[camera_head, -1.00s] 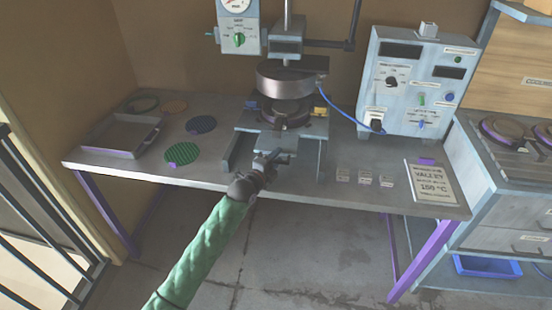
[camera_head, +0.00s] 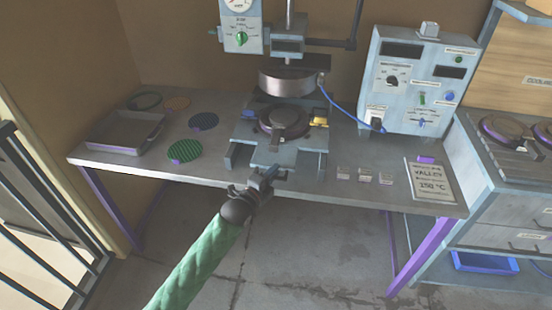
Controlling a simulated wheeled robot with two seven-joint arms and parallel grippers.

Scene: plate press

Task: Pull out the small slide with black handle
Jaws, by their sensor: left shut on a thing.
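The press (camera_head: 287,82) stands at the back middle of the table, its round upper plate above a small slide (camera_head: 268,153). The slide carries a dark round plate (camera_head: 281,121) and juts toward the table's front edge, between two rails. My left gripper (camera_head: 268,178) is at the slide's front end, shut on its handle, which the fingers mostly hide. My green-sleeved left arm reaches up from the bottom. My right gripper does not show.
A grey tray (camera_head: 96,143) and several round discs, one green (camera_head: 185,150), lie on the left. Small blocks (camera_head: 365,176) and a sign (camera_head: 431,184) lie on the right. A control box (camera_head: 408,85) stands behind them, with a blue cable to the press.

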